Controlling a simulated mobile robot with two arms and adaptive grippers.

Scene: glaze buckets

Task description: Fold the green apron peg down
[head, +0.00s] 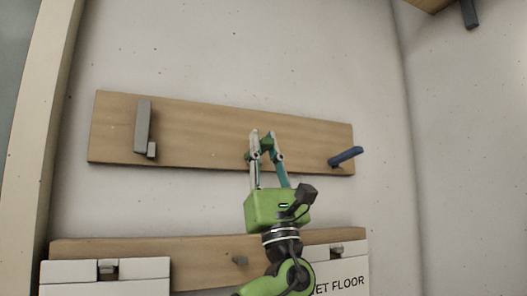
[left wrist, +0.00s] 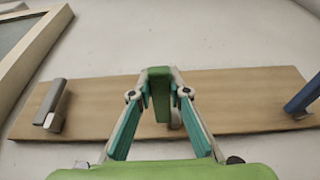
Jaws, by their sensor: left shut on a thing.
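The green apron peg (head: 266,144) is on a wooden board (head: 205,125) on the wall, between a grey peg and a blue peg. In the left wrist view the green peg (left wrist: 160,92) stands between my fingertips, in the middle of the picture. My left gripper (head: 265,148) reaches up from below and is shut on the green peg, with a finger on each side. The fingers partly hide the peg and its mount. The left gripper also shows in the left wrist view (left wrist: 160,88). My right gripper is in neither view.
A grey peg (head: 143,128) is at the board's left and a blue peg (head: 346,156) sticks out at its right. A lower board (head: 200,246) carries white signs (head: 340,283), one reading "ET FLOOR". Another board with a dark peg (head: 468,14) is at top right.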

